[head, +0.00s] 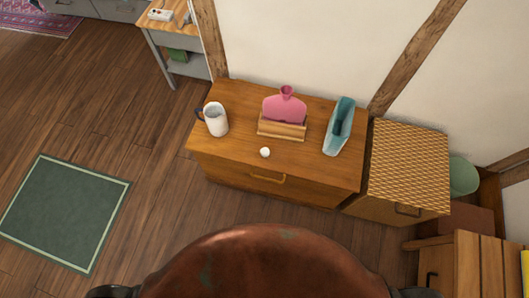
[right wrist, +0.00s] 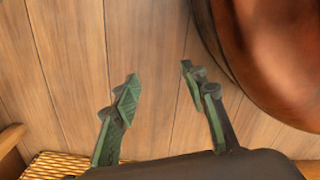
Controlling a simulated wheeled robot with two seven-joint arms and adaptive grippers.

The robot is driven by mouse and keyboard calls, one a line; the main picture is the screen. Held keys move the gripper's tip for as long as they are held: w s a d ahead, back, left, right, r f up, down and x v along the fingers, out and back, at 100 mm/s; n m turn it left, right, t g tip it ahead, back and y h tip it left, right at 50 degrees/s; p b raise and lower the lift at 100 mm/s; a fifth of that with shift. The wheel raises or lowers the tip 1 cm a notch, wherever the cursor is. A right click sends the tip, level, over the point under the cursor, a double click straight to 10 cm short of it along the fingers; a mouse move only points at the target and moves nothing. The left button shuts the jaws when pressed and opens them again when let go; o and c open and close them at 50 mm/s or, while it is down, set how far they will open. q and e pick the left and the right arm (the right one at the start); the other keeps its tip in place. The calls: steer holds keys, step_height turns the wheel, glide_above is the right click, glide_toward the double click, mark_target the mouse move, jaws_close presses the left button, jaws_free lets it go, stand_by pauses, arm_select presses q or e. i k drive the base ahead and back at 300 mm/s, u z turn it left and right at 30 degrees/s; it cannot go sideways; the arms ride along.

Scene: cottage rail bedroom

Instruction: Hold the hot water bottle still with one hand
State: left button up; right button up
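The pink hot water bottle (head: 284,108) stands upright in a wooden stand (head: 282,130) on top of the wooden chest (head: 240,95). Its neck points up, and the stand's front hides its lower part. A small round white object (head: 265,152) lies in front of the stand; I cannot tell if it is a stopper. A white jug (head: 216,119) with a dark handle stands to the left. My right gripper (right wrist: 160,80) is open and empty in the right wrist view, with wooden planks beyond it. My left gripper is not in view.
A teal upright object (head: 339,126) stands at the chest's right end. A woven-topped cabinet (head: 408,160) adjoins the chest on the right, with a pale green bowl-like thing (head: 463,176) beyond. A green rug (head: 65,212) lies on open floor to the left.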

mark_target(283, 108)
steer(key=u, duration=2.15)
steer(key=i, duration=1.8)
steer(key=z, duration=2.8)
